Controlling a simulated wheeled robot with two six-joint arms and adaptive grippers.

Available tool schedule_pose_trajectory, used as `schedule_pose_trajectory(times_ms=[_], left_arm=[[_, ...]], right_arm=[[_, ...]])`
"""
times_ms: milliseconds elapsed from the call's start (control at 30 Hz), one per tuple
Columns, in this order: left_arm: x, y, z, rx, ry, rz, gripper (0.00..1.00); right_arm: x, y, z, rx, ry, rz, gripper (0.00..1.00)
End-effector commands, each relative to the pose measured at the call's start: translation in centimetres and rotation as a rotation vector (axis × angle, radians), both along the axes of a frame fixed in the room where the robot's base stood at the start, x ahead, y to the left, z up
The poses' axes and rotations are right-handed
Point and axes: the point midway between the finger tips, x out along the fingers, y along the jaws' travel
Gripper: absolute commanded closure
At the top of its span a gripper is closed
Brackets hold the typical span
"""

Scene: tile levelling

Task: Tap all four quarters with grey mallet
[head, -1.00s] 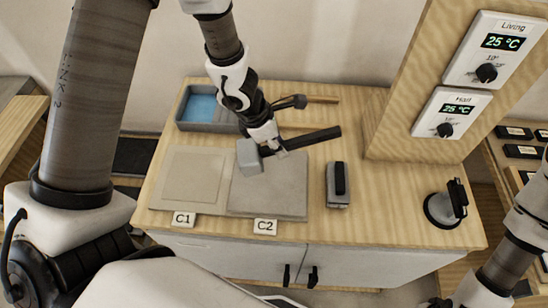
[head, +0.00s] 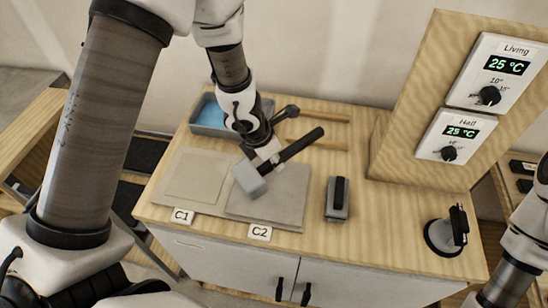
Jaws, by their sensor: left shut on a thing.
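My left gripper (head: 268,156) is shut on the black handle of the grey mallet (head: 249,180). The mallet's grey block head hangs over the left part of the grey tile (head: 283,203) behind the C2 label (head: 260,232). The handle slants up to the right. I cannot tell whether the head touches the tile. The head and gripper hide part of the tile's left and back. A beige tile bed (head: 195,178) with an inner square lies to the left, behind the C1 label (head: 182,216). My right gripper is not in view, only its arm at the right edge.
A grey tray with blue content (head: 211,115) stands at the back left. A wooden-handled tool (head: 325,117) lies behind the mallet. A grey block with black grip (head: 338,198) and a round black-handled device (head: 446,232) stand to the right. A wooden post carries two thermostats (head: 455,135).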

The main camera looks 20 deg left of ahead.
Motion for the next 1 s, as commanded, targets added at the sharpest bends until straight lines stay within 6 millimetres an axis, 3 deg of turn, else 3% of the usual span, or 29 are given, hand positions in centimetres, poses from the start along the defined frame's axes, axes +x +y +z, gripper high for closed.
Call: schedule_pose_trajectory(times_ms=[33, 100, 367, 467, 700, 1000], left_arm=[[0.0, 0.0, -1.8, 0.000, 0.000, -0.001, 1.00], [0.0, 0.0, -2.9, 0.000, 0.000, 0.000, 1.00], [0.0, 0.0, -5.1, -0.001, -0.001, 0.000, 1.00], [0.0, 0.0, -4.3, 0.000, -0.001, -0.001, 1.00], [0.0, 0.0, -0.2, 0.000, -0.002, -0.002, 1.00], [0.0, 0.0, -0.4, 0.000, -0.001, -0.001, 1.00]], right_arm=[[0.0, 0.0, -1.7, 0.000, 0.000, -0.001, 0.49], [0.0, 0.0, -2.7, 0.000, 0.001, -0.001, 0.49], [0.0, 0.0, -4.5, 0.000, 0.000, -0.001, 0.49], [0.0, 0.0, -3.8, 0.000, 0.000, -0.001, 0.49], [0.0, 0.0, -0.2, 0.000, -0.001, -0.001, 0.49], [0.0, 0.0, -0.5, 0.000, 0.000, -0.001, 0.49]])
